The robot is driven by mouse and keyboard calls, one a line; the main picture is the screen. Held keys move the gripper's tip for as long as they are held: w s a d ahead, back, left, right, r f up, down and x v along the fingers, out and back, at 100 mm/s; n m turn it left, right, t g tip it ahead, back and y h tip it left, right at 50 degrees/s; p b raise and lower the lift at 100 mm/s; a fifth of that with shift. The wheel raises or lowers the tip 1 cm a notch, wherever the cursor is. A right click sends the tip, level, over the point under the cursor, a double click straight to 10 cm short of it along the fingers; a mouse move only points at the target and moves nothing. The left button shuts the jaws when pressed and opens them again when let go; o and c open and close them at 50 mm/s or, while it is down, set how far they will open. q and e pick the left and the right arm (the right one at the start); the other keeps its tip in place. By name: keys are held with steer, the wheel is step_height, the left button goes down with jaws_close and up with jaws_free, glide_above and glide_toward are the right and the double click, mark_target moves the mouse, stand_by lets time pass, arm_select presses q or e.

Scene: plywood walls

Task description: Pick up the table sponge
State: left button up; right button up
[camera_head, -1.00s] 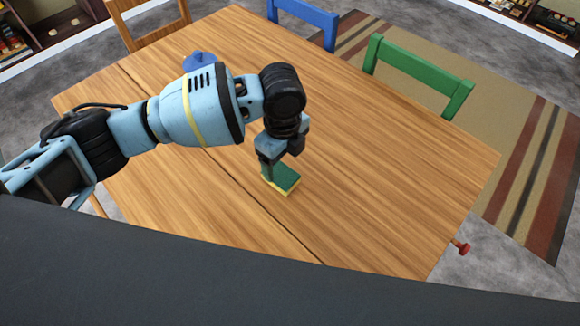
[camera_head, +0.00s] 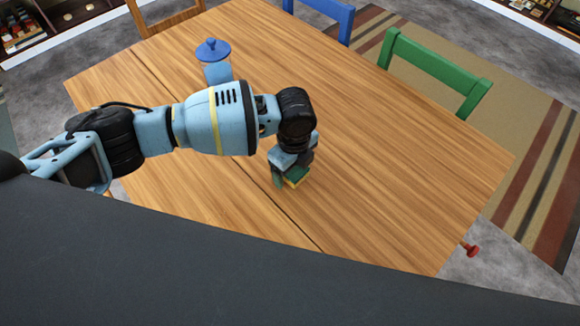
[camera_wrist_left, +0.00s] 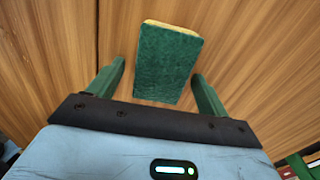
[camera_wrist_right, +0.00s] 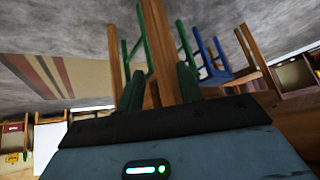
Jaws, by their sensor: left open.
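The table sponge (camera_head: 297,177) is green on top with a yellow layer beneath and lies on the wooden table. In the head view my left gripper (camera_head: 288,172) is right over it and hides part of it. In the left wrist view the sponge (camera_wrist_left: 168,60) lies between the two green fingers of the open left gripper (camera_wrist_left: 158,74).
A blue-lidded container (camera_head: 214,62) stands on the table (camera_head: 390,170) beyond my left arm. A green chair (camera_head: 435,72) and a blue chair (camera_head: 325,14) stand at the far side. A red knob (camera_head: 472,250) shows by the right edge. The table right of the sponge is clear.

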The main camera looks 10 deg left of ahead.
arm_select(q)
steer(key=shift+f, duration=0.15)
arm_select(e)
steer(key=shift+s, duration=0.1)
arm_select(q)
steer(key=c, duration=1)
steer(key=shift+c, duration=0.2)
arm_select(e)
steer(key=shift+s, duration=0.25)
arm_select(q)
steer(key=shift+r, duration=0.55)
steer(key=r, duration=0.2)
steer(key=shift+s+a+r, duration=0.3)
steer(key=shift+a, duration=0.1)
steer(key=s+a, duration=0.3)
steer(key=s+a+r, duration=0.1)
steer(key=s+a, duration=0.2)
steer(key=a, duration=0.1)
steer(key=s+a+p, duration=0.1)
steer(key=s+a, duration=0.3)
steer(key=shift+s+r, duration=0.1)
steer(key=shift+r, duration=0.05)
arm_select(e)
steer(key=shift+w+d+r, duration=0.1)
steer(key=shift+w+r, duration=0.2)
steer(key=shift+r, duration=0.3)
